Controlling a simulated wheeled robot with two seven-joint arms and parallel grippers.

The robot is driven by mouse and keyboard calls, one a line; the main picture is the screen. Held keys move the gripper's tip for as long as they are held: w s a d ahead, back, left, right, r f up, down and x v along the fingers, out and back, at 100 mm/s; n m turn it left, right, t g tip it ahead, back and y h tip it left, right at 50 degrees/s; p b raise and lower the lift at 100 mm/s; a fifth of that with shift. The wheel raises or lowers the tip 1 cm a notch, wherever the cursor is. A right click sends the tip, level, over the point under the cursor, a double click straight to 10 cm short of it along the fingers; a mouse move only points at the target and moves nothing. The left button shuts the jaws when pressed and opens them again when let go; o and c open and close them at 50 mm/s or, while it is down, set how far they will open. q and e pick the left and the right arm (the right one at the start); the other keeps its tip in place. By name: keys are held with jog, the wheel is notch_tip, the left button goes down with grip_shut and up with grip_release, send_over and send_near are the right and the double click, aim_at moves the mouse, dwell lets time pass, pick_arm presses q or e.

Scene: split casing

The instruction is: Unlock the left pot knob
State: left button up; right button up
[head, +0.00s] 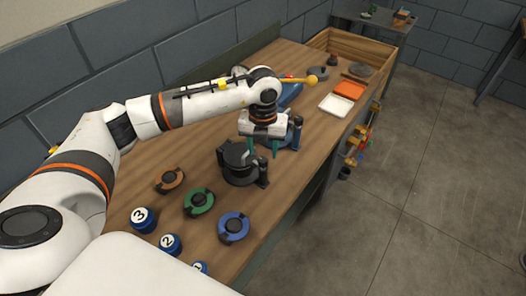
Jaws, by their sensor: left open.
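A dark grey cylindrical pot (238,163) stands on the wooden workbench, with short black posts at its sides. One post (263,172) shows at its right front. I cannot tell which part is the left pot knob or whether it is locked. My left gripper (264,150) reaches in from the left and points down. Its two teal fingers are apart, with nothing seen between them, just right of the pot's top. I cannot tell whether a finger touches the pot. Blue parts with another dark post (297,130) stand behind the gripper, partly hidden. My right gripper is out of view.
Brown (169,181), green (199,202) and blue (234,228) round parts lie in front of the pot. Blue numbered pieces (143,219) stand near the left. A white tray (335,106), an orange tray (350,90) and a yellow-ended tool (311,80) lie farther back.

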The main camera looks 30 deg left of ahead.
aim_at(263, 159)
pick_arm(q)
jog(key=f, duration=0.2)
jog(key=f+p, duration=0.1)
jog(key=shift+w+a+f, duration=0.2)
jog(key=shift+w+f, duration=0.1)
jog(key=shift+f, duration=0.1)
jog(key=shift+s+d+f, duration=0.1)
jog(key=shift+f, duration=0.15)
jog(key=shift+c, duration=0.6)
jog(key=c, duration=0.9)
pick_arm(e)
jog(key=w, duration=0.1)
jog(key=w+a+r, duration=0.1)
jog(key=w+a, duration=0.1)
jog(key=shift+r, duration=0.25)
